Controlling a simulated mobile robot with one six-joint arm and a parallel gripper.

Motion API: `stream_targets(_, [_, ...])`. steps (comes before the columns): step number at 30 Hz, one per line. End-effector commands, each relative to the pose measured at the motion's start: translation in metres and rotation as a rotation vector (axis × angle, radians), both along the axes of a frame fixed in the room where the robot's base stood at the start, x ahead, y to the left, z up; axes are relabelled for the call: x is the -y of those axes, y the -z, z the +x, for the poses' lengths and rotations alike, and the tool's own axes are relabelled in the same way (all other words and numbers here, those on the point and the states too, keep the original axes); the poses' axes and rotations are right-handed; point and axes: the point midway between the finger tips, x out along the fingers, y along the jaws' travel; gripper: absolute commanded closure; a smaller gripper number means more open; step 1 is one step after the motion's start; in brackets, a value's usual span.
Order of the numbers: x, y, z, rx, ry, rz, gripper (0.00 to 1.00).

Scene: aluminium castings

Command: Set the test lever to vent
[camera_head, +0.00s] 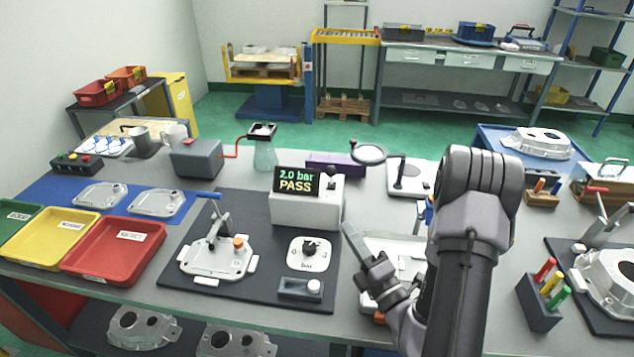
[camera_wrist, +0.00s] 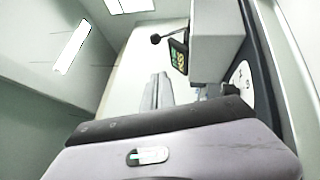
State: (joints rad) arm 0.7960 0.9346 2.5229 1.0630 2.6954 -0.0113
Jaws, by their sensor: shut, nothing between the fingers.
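The leak tester (camera_head: 306,208) is a pale box whose display (camera_head: 296,180) reads "2.0 bar PASS". In front of it is a white plate with a black knob (camera_head: 309,248); its markings are too small to read. My gripper (camera_head: 350,232) is shut and empty, right of the tester and touching neither control. In the wrist view its fingers (camera_wrist: 158,92) are together, left of the tester (camera_wrist: 215,50).
A casting (camera_head: 216,256) sits in a fixture with a blue-handled clamp (camera_head: 209,194) on the dark mat (camera_head: 250,205). Red (camera_head: 115,250) and yellow (camera_head: 50,234) trays stand left. A marker holder (camera_head: 540,304) and another casting (camera_head: 612,278) are right.

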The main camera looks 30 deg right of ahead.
Motion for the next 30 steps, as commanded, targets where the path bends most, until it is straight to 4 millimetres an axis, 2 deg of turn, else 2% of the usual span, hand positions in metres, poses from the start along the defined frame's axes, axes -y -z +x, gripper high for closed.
stream_targets(7, [-0.001,-0.002,0.002,0.001,-0.004,-0.003,1.00])
stream_targets(10, [-0.003,-0.005,0.011,0.002,-0.007,-0.005,1.00])
stream_targets(23, [-0.009,-0.028,0.099,0.005,-0.009,-0.005,1.00])
stream_targets(30, [0.016,-0.035,0.121,0.004,-0.005,-0.004,1.00])
